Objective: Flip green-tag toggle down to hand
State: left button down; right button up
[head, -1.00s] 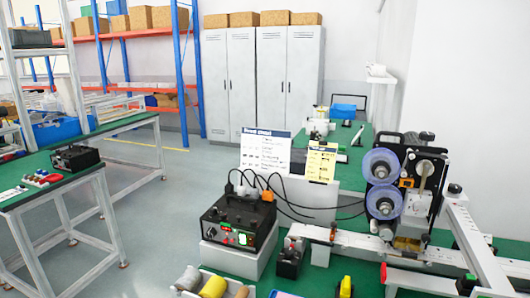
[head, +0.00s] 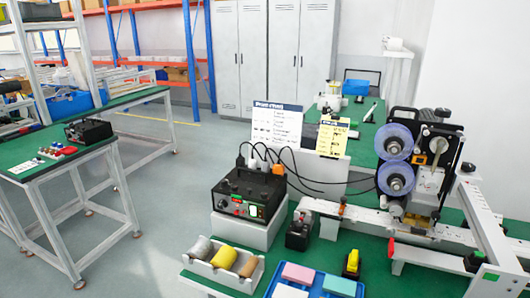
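A black control box (head: 248,190) sits on a white block (head: 243,231) on the green bench, left of the machine with two blue-violet reels. Its front panel carries a small red display (head: 237,201), a lit green-white switch (head: 253,210) and small knobs or toggles that are too small to make out. I cannot tell which toggle bears the green tag, or which way its lever points. Cables rise from plugs on top of the box. Neither of my grippers is in view.
The machine with reels (head: 396,162) stands on the right. A smaller black box (head: 298,233) stands right of the control box. In front are a tray of rolls (head: 221,285), a blue tray (head: 345,286) and a yellow-black item (head: 351,263). Signs (head: 276,125) stand behind.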

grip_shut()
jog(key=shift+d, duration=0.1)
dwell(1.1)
